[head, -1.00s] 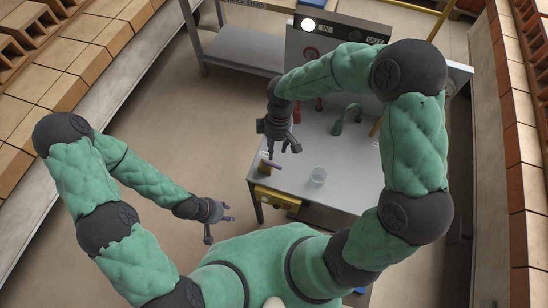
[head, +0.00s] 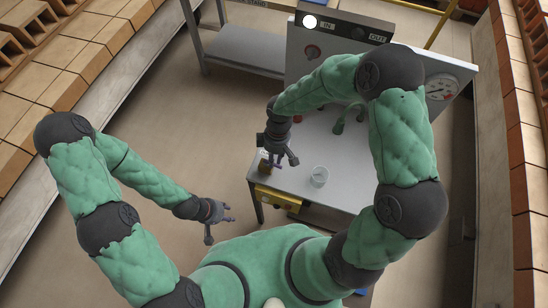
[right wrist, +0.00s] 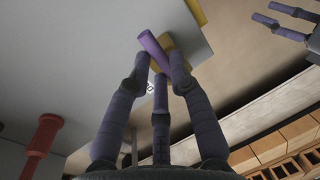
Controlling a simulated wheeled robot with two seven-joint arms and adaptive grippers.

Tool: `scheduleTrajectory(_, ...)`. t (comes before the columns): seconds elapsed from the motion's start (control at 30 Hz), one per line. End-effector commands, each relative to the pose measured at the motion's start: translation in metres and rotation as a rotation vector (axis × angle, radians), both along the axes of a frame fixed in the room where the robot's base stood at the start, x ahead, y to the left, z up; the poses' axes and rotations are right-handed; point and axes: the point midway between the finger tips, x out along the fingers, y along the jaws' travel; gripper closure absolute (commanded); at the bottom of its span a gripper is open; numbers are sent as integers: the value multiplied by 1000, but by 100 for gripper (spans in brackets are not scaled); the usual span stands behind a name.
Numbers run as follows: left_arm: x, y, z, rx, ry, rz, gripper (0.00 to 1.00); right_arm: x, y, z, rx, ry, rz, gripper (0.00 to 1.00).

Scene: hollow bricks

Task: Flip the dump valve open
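A purple lever sits on a small brass-yellow valve body at the left edge of the grey table; I take it for the dump valve. In the right wrist view, the lever (right wrist: 153,49) points between my right gripper's fingertips (right wrist: 160,65), with its body (right wrist: 183,43) just behind. The fingers stand on either side of it, apparently open; contact cannot be told. In the head view, my right gripper (head: 281,160) is over the table's left edge and partly hides the lever (head: 276,167). My left gripper (head: 217,215) is open and empty, left of the table.
A yellow box (head: 278,198) is on the table's front.

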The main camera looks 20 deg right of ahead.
Motion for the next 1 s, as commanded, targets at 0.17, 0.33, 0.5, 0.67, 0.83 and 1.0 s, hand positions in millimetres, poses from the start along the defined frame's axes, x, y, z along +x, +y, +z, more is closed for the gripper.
scheduleTrajectory(0.17, 0, 0, 0, 0, 0, 0, 60, 0, 0, 0, 0, 0, 1, 100)
scheduleTrajectory(0.33, 0, 0, 6, 0, 0, 0, 60, 2, -1, 1, -1, 1, 67, 100)
scheduleTrajectory(0.5, 0, 0, 7, 0, 0, 0, 60, 3, -1, 0, -1, 0, 105, 100)
scheduleTrajectory(0.67, 0, 0, 7, 0, 0, 0, 60, 3, -1, 0, -1, 0, 105, 76)
scheduleTrajectory(0.83, 0, 0, 7, 0, 0, 0, 60, 3, -1, 0, 0, -1, 104, 55)
scheduleTrajectory(1.0, 0, 0, 7, 0, 0, 0, 60, 3, -1, 0, 0, 0, 104, 55)
